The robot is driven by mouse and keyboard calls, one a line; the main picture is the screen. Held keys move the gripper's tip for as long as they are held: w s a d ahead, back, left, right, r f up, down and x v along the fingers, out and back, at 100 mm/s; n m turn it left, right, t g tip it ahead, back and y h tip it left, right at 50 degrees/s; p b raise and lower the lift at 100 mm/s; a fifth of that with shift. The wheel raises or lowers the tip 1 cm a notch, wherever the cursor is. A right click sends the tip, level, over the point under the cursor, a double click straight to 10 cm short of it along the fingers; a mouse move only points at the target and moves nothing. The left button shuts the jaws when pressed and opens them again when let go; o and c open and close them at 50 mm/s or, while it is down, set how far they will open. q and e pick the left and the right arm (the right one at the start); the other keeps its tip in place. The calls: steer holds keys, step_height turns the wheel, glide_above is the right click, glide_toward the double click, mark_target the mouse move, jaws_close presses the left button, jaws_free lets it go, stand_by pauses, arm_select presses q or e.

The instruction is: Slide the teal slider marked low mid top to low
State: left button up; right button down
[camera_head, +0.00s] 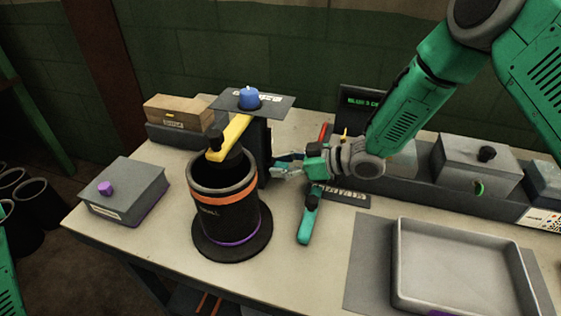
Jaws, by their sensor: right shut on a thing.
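My right gripper (284,168) reaches in from the right to the side of the black column (260,145) behind the black canister. Its fingers are shut on a small piece at that column, which appears to be the teal slider. The fingers hide most of the slider, and its low, mid and top marks cannot be read. My left gripper is out of view.
The black canister (206,215) with an orange band stands left of the gripper, under a yellow arm (230,137). A blue knob (249,97) sits on the plate above. A grey box (125,190) is at left, a tray (398,265) at front right. Grey housings (477,160) line the back right.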

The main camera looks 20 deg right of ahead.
steer(key=c, duration=1.3)
jaws_free()
steer(key=shift+s+d+f, duration=0.15)
steer(key=shift+f, duration=0.2)
steer(key=shift+d, duration=0.1)
steer(key=shift+r, duration=0.1)
steer(key=v, duration=1.1)
steer(key=shift+s+d, duration=0.1)
steer(key=shift+d, duration=0.35)
